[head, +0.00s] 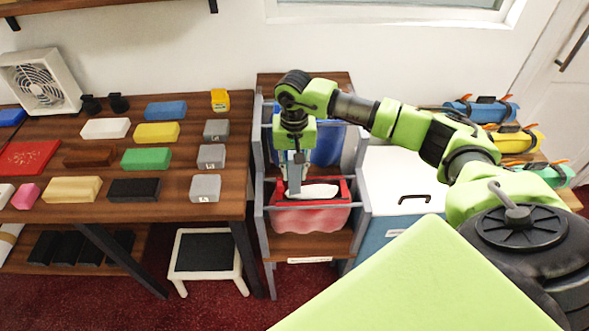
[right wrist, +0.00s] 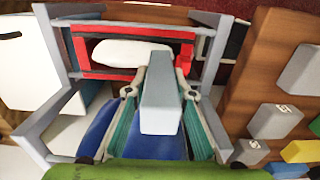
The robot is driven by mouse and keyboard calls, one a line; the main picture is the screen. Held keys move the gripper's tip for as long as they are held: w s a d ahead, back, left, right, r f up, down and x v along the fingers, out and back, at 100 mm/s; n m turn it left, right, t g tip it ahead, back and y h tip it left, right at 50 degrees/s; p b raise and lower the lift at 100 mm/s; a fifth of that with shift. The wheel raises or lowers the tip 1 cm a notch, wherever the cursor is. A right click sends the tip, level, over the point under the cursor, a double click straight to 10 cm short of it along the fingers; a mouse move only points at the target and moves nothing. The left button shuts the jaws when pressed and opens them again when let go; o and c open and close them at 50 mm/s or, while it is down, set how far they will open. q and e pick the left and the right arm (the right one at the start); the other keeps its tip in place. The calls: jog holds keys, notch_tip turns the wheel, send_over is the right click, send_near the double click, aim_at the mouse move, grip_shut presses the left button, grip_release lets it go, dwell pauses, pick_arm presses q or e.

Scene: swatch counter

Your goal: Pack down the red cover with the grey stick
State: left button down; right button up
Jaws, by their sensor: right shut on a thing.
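The red cover (head: 312,218) sits in the front part of a grey rack, with a brighter red frame-like rim at its top and a white oblong piece in the opening. Its red rim (right wrist: 90,55) and the white piece (right wrist: 130,51) also show in the right wrist view. My right gripper (head: 296,158) points down over the rack, shut on the grey stick (right wrist: 160,104). The stick's lower end (head: 295,180) is at the cover's rear rim; I cannot tell whether it touches. My left gripper is not in view.
The grey rack (head: 264,205) has side rails and a blue cover (head: 326,145) behind the red one. A wooden table (head: 225,185) with coloured blocks stands left, a white-lidded box (head: 395,180) right. A small stool (head: 205,252) is on the floor.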

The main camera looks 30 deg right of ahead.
jog(key=shift+f+b, duration=1.3)
jog(key=shift+f, duration=0.35)
jog(key=shift+r, duration=0.1)
jog(key=shift+r+p, duration=2.95)
jog(key=shift+r, duration=2.6)
